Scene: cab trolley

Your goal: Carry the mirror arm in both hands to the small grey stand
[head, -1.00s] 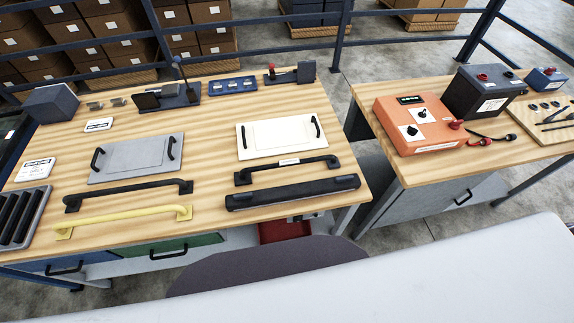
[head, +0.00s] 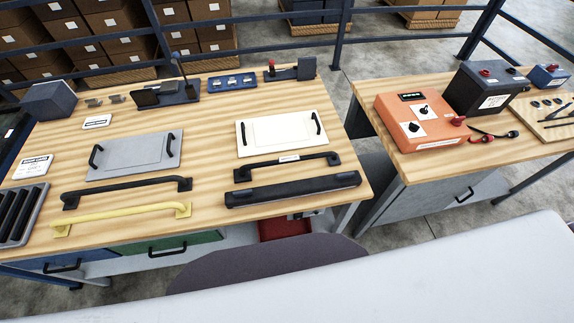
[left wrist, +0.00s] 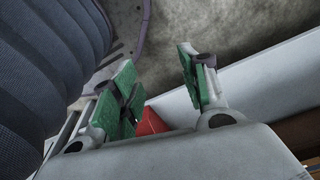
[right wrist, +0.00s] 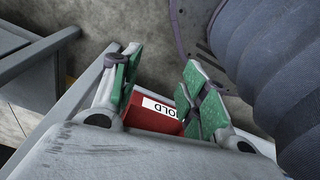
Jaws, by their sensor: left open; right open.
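Several bars lie on the wooden bench, and I cannot tell for sure which is the mirror arm. No small grey stand is clearly recognisable; a grey plate with two black handles (head: 135,155) lies flat on the bench. My left gripper (left wrist: 157,88) and right gripper (right wrist: 157,90) are open and empty, seen only in the wrist views.
A thick black bar (head: 293,190) lies at the bench's front right edge. A white handled plate (head: 282,133) lies behind. A red bin (right wrist: 150,116) is below my right gripper. A second bench holds an orange box (head: 419,121) and black battery (head: 485,88). A gap separates the benches.

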